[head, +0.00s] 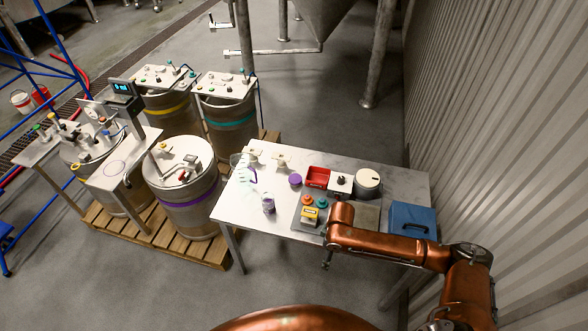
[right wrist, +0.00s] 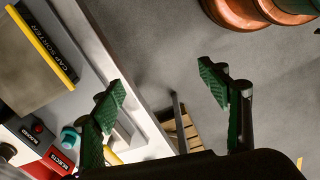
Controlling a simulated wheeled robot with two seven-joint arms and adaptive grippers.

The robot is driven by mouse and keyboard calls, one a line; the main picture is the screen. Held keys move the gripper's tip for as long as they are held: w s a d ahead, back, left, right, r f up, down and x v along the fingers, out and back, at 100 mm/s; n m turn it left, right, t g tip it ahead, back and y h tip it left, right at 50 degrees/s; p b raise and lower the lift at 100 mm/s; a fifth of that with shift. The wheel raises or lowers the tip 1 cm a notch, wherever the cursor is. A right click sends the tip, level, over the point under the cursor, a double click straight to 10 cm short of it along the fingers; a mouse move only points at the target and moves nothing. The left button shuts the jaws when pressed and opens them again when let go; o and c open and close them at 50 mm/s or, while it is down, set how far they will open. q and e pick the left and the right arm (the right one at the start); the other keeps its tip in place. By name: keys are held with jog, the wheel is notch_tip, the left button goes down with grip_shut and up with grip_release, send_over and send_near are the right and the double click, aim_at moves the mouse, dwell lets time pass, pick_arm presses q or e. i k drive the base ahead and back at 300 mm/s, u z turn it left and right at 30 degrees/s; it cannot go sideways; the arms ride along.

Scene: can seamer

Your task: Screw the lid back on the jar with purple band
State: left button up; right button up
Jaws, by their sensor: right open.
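My right gripper (head: 327,265) hangs at the table's front edge, right of and nearer than the jar. In the right wrist view its green-padded fingers (right wrist: 168,107) are wide apart with nothing between them. My left gripper is out of view.
Pale fixtures (head: 281,160) stand at the back. A purple-banded drum (head: 185,185) stands left on a pallet.

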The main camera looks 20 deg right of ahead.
aim_at(267, 197)
jog(key=i, duration=1.5)
jog(key=u, duration=0.05)
